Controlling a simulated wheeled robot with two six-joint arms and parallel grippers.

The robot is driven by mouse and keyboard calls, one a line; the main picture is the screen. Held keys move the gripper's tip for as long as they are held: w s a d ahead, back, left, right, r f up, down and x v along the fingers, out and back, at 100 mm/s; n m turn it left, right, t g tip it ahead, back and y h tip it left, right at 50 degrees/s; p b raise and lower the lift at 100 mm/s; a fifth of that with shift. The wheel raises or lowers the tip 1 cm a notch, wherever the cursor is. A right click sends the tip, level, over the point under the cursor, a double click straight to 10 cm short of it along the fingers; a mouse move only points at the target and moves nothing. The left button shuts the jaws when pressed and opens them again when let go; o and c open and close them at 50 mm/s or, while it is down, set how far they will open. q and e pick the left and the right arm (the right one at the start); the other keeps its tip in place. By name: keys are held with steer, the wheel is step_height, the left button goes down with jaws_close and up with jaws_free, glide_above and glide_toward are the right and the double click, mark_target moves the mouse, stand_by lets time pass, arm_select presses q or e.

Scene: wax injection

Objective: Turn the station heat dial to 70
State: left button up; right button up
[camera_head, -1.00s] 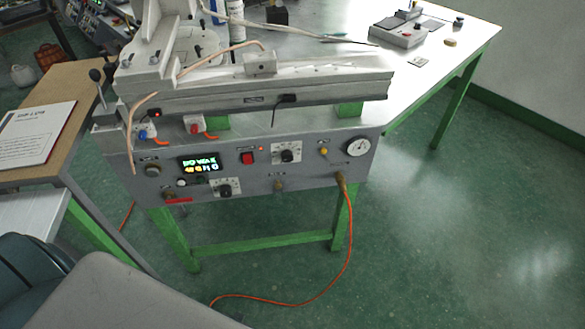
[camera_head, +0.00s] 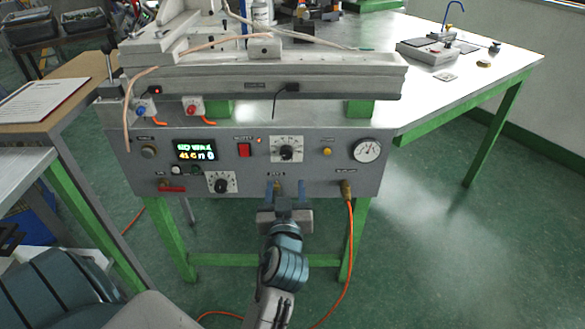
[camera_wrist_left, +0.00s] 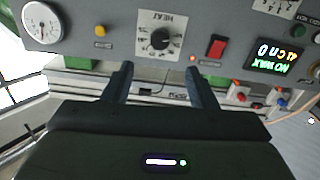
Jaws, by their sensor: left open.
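The heat dial (camera_head: 286,148) is a black knob on a white scale plate, in the upper row of the grey station panel. It also shows upside down in the left wrist view (camera_wrist_left: 160,39), beyond and between the fingertips. The white pointer is too small to read against the scale. My left gripper (camera_head: 285,187) is open and empty in front of the panel, below the dial and apart from it. Its two fingers also show in the left wrist view (camera_wrist_left: 160,78). My right gripper is not in view.
A red switch (camera_head: 244,150) and a lit display (camera_head: 195,150) are left of the dial. A yellow button (camera_head: 327,151) and round gauge (camera_head: 367,150) are right. A second dial (camera_head: 222,182) sits lower left. An orange hose (camera_head: 350,250) hangs from the panel's lower right.

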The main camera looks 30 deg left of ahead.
mark_target(287, 155)
arm_select(q)
steer(key=p+x, duration=0.1)
steer(key=x, duration=0.9)
steer(key=shift+w+a, duration=0.15)
steer(key=shift+w, duration=0.15)
steer(key=c, duration=1)
